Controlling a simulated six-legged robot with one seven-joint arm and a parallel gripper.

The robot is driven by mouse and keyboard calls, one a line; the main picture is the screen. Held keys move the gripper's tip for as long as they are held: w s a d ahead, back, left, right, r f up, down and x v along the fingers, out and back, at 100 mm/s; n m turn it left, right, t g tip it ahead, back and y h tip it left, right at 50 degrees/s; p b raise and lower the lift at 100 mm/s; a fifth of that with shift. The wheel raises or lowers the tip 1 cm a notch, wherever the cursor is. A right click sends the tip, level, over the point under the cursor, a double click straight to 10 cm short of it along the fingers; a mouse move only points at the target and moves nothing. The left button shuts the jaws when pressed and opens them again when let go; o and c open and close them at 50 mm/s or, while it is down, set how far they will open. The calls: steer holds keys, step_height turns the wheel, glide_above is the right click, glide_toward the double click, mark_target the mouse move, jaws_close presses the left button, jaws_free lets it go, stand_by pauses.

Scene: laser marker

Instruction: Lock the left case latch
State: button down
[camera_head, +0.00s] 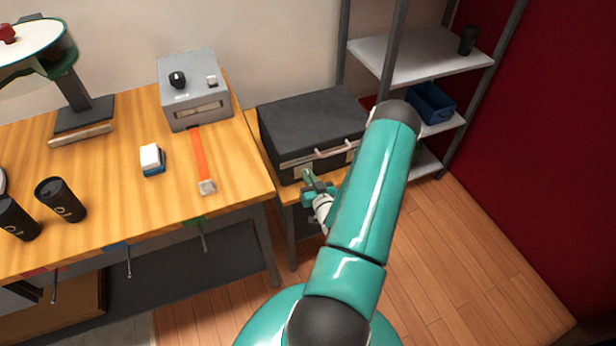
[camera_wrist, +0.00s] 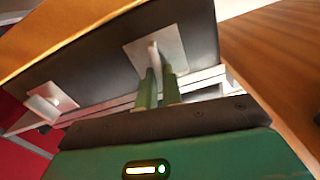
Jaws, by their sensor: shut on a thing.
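The black case (camera_head: 310,118) sits closed on a low wooden stand, with a pale handle (camera_head: 335,152) along its front. My gripper (camera_head: 307,176) is at the left part of the case front. In the wrist view, my gripper's green fingers (camera_wrist: 159,82) are shut on the left latch (camera_wrist: 153,50), a pale upright tab on a square metal plate. The fingers hide the lower part of this latch. The other latch (camera_wrist: 52,98) shows at the left of the wrist view, apart from the fingers.
A wooden workbench (camera_head: 100,200) stands close on the left, with a grey machine (camera_head: 195,88), a blue-and-white block (camera_head: 152,159) and black cups (camera_head: 62,200). A shelf rack (camera_head: 420,58) stands right of the case. Floor (camera_head: 480,270) is clear at right.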

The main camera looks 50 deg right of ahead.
steer(key=m, duration=0.4)
steer(key=shift+s+d+f, duration=0.1)
steer(key=shift+s+d, duration=0.05)
steer(key=shift+d, duration=0.1)
steer(key=m, duration=0.4)
steer(key=shift+s+d+f, duration=0.1)
steer(key=m, duration=0.3)
steer(key=shift+d+f+m, duration=0.1)
steer(key=shift+f+m, duration=0.1)
steer(key=shift+m, duration=0.1)
steer(key=shift+s+f+m, duration=0.1)
steer(key=shift+f+m, duration=0.05)
steer(key=shift+m, duration=1)
steer(key=shift+f+m, duration=0.1)
steer(key=shift+m, duration=1.05)
steer(key=c, duration=1.6)
jaws_free()
steer(key=shift+o, duration=0.2)
